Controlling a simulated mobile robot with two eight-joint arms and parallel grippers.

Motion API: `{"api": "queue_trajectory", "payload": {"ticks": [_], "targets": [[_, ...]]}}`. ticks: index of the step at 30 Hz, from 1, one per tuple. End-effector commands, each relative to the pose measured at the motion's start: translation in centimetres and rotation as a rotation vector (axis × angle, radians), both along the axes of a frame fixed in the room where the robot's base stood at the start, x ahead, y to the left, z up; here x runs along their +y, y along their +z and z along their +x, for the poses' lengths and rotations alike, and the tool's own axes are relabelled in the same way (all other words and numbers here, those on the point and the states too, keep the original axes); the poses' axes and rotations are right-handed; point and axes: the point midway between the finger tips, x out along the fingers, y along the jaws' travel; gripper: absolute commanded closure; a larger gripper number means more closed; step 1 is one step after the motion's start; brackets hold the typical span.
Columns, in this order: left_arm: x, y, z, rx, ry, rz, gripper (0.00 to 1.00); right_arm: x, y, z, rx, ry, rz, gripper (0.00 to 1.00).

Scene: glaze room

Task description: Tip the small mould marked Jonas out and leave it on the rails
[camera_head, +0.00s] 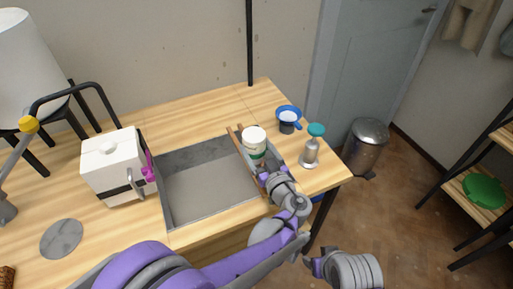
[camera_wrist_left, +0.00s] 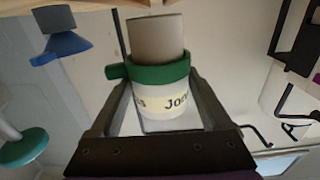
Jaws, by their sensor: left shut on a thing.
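The small mould (camera_head: 254,141) is white with a green band. My left gripper (camera_head: 265,175) is shut around it and holds it at the right end of the tray, by the wooden rails (camera_head: 238,148). In the left wrist view the mould (camera_wrist_left: 170,115) carries a label on which "Jon" can be read. That view is upside down, so the mould is inverted. A grey-brown cylindrical shape (camera_wrist_left: 156,38) extends below its green band; I cannot tell whether it is slip. Part of my right arm shows at the lower right; its jaws are unclear.
The grey tray (camera_head: 164,200) is set at the table's front. A white box-shaped machine (camera_head: 108,170) stands left of it.

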Motion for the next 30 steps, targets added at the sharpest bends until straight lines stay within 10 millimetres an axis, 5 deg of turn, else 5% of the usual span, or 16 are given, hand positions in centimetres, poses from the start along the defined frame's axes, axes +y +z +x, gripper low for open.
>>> {"api": "queue_trajectory", "payload": {"ticks": [26,27,30], "targets": [[0.00,-0.35,-0.01,-0.001,0.000,0.001,1.00,0.00,-0.28,-0.01,0.001,0.000,0.000,0.37],[0.00,-0.35,-0.01,-0.001,0.000,0.001,0.11,0.00,-0.28,-0.01,0.001,0.000,0.000,0.37],[0.00,-0.36,-0.01,-0.001,0.000,0.000,0.00,0.00,-0.28,-0.01,0.001,0.000,0.000,0.37]]}}
